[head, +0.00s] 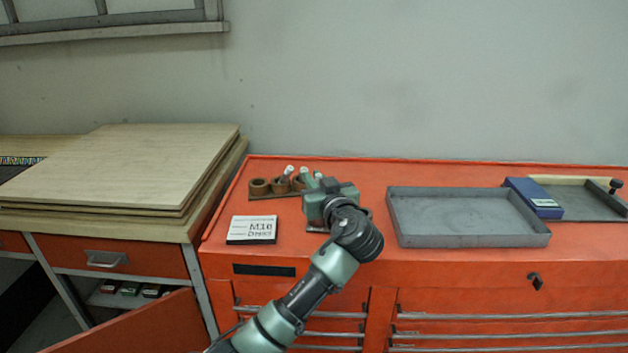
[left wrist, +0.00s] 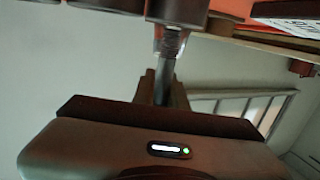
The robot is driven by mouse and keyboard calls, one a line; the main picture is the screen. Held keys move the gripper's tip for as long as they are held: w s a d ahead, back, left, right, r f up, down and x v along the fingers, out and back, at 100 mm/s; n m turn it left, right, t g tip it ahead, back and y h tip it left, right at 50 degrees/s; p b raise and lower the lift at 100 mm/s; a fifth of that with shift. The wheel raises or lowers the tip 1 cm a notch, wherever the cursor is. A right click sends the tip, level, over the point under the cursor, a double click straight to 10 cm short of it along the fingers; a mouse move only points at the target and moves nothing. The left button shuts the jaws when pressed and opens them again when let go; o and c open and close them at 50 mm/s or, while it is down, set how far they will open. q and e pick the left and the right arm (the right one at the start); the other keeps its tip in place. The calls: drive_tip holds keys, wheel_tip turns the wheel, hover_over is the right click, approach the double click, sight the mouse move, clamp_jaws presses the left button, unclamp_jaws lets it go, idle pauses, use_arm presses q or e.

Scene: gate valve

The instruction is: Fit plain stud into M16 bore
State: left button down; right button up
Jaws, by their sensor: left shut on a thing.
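My left gripper (head: 310,180) reaches over the back left of the red bench and is shut on a grey stud (left wrist: 166,70). In the left wrist view the gripper's dark fingers (left wrist: 160,90) grip the smooth shank. The stud's threaded end meets a brown cylindrical piece (left wrist: 178,12); I cannot tell how far it is inside. In the head view several brown round bores stand in a row, the leftmost bore (head: 259,187) being empty-looking. A light-tipped pin (head: 288,170) stands by the middle one. My gripper partly hides the right end of the row. My right gripper is not in view.
A white printed card (head: 252,230) lies in front of the bores. A grey empty tray (head: 467,216) is to the right, with a blue box (head: 533,198) and another tray (head: 580,203) beyond. Stacked boards (head: 120,165) stand left. The bench's front middle is clear.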

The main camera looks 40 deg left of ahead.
use_arm(q)
drive_tip(key=shift+f, duration=0.2)
drive_tip(key=shift+f+b, duration=0.3)
drive_tip(key=shift+b, duration=0.2)
drive_tip(key=shift+f+b, duration=1.35)
drive_tip(key=shift+f, duration=0.05)
drive_tip(key=c, duration=1.3)
unclamp_jaws()
drive_tip(key=shift+r, duration=0.1)
drive_tip(key=shift+c, duration=0.2)
drive_tip(key=shift+s+d, duration=0.15)
drive_tip(key=shift+d, duration=0.1)
drive_tip(key=b+v, duration=0.1)
drive_tip(key=v, duration=0.6)
drive_tip(key=shift+s+d, duration=0.1)
drive_tip(key=shift+s, duration=0.05)
